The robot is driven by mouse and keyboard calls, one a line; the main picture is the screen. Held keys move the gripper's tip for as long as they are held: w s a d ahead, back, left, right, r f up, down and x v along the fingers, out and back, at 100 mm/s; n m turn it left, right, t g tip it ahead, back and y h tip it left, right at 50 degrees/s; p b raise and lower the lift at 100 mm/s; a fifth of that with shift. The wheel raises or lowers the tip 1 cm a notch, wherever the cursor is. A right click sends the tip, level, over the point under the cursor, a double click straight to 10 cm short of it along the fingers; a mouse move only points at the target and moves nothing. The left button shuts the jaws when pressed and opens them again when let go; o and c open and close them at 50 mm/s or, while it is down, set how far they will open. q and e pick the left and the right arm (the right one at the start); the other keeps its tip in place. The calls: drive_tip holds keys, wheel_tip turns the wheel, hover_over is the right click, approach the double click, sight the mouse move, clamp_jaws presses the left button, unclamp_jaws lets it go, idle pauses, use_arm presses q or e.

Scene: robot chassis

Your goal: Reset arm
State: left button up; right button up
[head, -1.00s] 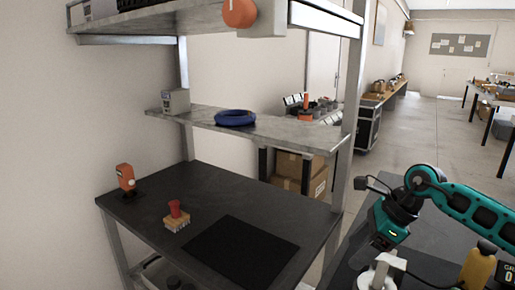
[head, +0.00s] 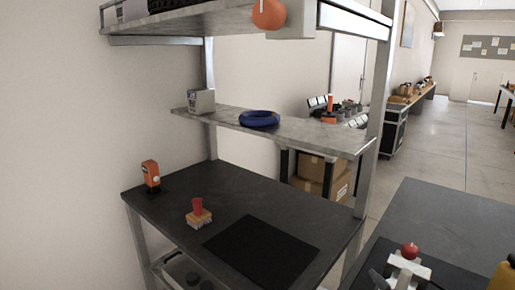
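Neither of my grippers shows in the head view now, and no arm link is in sight. In front of me stands a dark workbench (head: 170,195) with shelves above it. On it lie a black mat (head: 262,250), a brush-like block with a red handle (head: 199,213) and an orange device (head: 151,176).
A middle shelf (head: 290,133) carries a blue ring (head: 259,118) and a small grey box (head: 201,101). A metal post (head: 374,135) bounds the bench. At the right a grey table (head: 450,225) holds a white fixture with a red knob (head: 409,252). Cardboard boxes (head: 322,172) sit behind.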

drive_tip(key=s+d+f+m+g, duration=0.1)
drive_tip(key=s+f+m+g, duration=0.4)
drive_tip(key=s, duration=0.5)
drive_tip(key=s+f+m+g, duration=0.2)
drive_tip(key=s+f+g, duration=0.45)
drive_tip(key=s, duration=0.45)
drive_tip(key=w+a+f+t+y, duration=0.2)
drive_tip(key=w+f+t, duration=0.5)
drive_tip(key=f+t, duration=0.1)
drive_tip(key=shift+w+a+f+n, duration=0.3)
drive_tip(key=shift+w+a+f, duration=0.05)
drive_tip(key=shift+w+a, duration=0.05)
